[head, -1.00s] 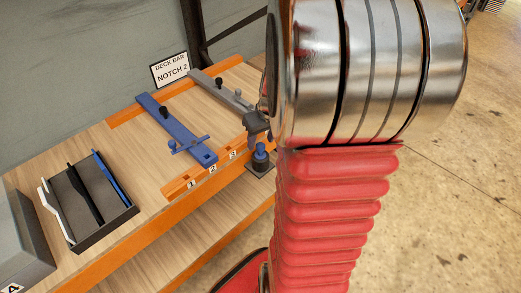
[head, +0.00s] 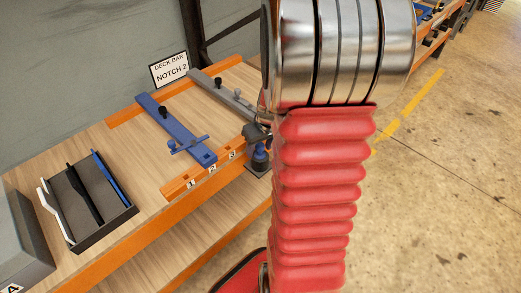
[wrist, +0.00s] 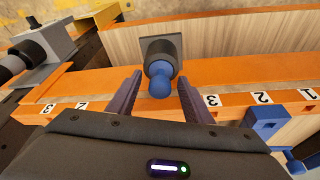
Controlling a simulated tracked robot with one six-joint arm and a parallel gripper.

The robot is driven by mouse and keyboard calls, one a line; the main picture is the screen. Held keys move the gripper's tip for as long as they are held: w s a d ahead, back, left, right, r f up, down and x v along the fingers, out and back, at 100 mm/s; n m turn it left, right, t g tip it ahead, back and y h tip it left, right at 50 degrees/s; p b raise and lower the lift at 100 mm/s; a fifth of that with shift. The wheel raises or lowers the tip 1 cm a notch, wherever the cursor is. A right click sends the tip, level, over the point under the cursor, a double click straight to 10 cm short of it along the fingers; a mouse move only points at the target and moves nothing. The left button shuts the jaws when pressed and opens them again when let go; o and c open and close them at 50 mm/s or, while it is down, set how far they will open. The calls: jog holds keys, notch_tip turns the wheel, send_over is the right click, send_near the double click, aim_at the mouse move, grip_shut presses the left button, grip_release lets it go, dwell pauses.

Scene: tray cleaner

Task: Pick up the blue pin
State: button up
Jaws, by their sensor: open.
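The blue pin (head: 260,158) stands upright in a dark square holder at the orange front edge of the bench, right of the notch numbers. In the wrist view the pin (wrist: 160,86) shows its round blue head, with the dark holder (wrist: 162,48) around and behind it. My gripper (wrist: 159,79) is open, with one dark finger on each side of the pin's head. I see no finger touching it. In the head view my gripper (head: 257,132) is just above the pin, partly hidden by my arm.
A blue bar (head: 178,128) and a grey bar (head: 222,92) lie on the wooden bench near the numbered notches. A dark tray (head: 122,218) with white, black and blue strips is at left. A sign (head: 170,69) reads "DECK BAR NOTCH 2".

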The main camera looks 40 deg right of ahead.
jog(key=shift+c, duration=0.4)
grip_shut()
jog(key=shift+r, duration=0.15)
notch_tip(320, 180, up, 10)
jog(key=shift+f, duration=0.1)
dwell(0.6)
jog(key=shift+a, duration=0.15)
dwell(0.4)
